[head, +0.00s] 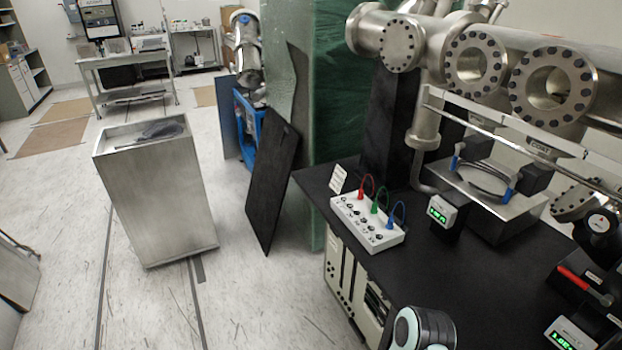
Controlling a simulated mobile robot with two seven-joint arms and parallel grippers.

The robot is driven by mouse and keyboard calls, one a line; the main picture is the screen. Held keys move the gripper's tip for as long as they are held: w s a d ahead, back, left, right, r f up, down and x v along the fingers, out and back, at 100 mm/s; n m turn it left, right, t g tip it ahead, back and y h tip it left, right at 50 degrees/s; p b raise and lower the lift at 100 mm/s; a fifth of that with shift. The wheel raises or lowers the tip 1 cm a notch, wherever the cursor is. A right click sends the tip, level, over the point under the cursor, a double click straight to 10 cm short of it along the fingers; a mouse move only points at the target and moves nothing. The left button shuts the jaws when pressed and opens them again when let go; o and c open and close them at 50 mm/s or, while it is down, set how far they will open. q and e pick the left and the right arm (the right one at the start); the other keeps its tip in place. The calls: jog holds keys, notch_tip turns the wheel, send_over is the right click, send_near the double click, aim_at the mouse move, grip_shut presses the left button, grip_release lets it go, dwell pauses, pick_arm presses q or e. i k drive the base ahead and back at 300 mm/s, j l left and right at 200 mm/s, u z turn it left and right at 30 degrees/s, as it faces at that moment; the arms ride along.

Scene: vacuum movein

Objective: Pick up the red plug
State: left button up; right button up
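The red plug (362,194) stands in the top of a white panel box (352,224), at the back of its row of sockets. A thin red cable loops up from it. A green plug (375,208) and a blue plug (390,223) stand beside it in the same row, each with its own looped cable. The box sits on the black tabletop (325,188) near its left corner. Neither of my grippers shows in the head view. A rounded dark and pale teal part at the bottom edge looks like one of my arm links.
A gauge with a green display (442,212) stands right of the box. Large steel flanged pipes (475,65) hang over the table's back. A red-handled item (584,286) lies at the right. A metal pedestal (160,195) stands on the floor at left. The table's front middle is clear.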

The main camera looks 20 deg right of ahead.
aim_at(360, 193)
jog(key=i+l+u, duration=0.1)
jog(key=i+u, duration=0.25)
jog(key=i, duration=1.25)
jog(key=i+j+z, duration=0.15)
jog(key=i, duration=0.4)
jog(key=i+j+z, duration=0.1)
jog(key=i, duration=0.4)
